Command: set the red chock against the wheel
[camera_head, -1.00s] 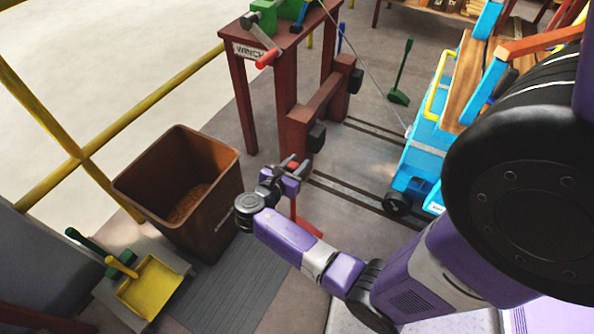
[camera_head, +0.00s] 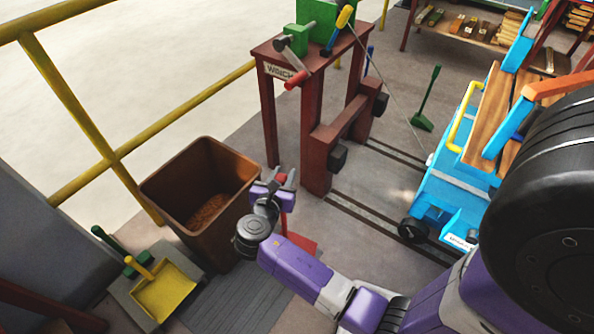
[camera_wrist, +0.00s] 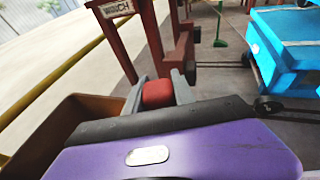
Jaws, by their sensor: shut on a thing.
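The red chock (camera_head: 298,243) has a flat red base, a thin upright post and a red top. My gripper (camera_head: 284,180) is shut on its top, beside the brown bin. In the wrist view, the red top (camera_wrist: 158,93) sits between the two grey fingers of my gripper (camera_wrist: 158,88); the chock's lower part is hidden there. I cannot tell whether the base touches the floor. The cart's black wheel (camera_head: 413,230) is to the right, clearly apart from the chock. It also shows in the wrist view (camera_wrist: 267,107), under the blue cart (camera_head: 462,190).
The brown bin (camera_head: 174,220) stands close left of my gripper. A winch table (camera_head: 268,110) with buffers is behind; its cable runs to the cart. Floor rails (camera_head: 370,222) lead to the cart. A yellow dustpan (camera_head: 165,293) and yellow railing (camera_head: 125,150) are at left.

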